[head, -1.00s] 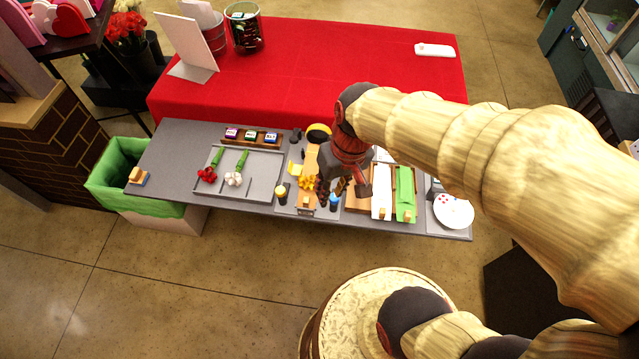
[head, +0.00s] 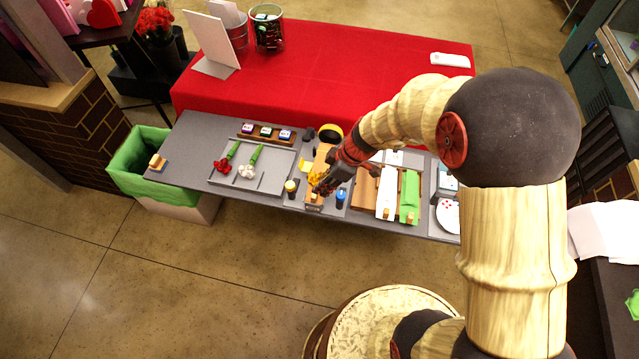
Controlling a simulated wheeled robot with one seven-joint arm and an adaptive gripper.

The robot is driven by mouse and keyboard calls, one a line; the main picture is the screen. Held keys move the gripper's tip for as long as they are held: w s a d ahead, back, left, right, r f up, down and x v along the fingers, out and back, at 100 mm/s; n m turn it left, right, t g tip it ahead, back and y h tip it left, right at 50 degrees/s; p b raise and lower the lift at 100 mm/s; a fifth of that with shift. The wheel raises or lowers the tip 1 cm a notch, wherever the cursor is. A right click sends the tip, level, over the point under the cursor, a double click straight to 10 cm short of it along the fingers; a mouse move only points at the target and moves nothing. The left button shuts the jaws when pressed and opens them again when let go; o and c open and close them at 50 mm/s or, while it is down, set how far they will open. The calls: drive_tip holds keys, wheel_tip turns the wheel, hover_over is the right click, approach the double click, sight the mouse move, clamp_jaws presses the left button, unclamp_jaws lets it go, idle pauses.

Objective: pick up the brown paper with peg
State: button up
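The brown paper (head: 364,192) lies at the left of a row of papers on the right half of the grey table. The white paper (head: 388,188) and green paper (head: 410,186) lie to its right, each with a small wooden peg at its near end. I cannot make out a peg on the brown paper. My gripper (head: 325,188) points down and left, just left of the brown paper, over the yellow flowers and a wooden block (head: 313,200). Its dark fingers are small and overlap the flowers, so I cannot tell whether they are open.
A grey tray (head: 228,181) with red and white flowers lies left. Yellow (head: 290,188) and blue (head: 340,198) bottles stand near my gripper. A yellow-and-black roll (head: 330,133) sits behind. A green-lined bin (head: 135,165) stands at the table's left end.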

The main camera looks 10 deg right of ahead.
sight(314, 195)
drive_tip(key=x, duration=0.7)
drive_tip(key=shift+s+d+f, duration=0.1)
drive_tip(key=shift+s+d, duration=0.05)
drive_tip(key=shift+c, duration=0.5)
drive_tip(key=c, duration=0.4)
clamp_jaws()
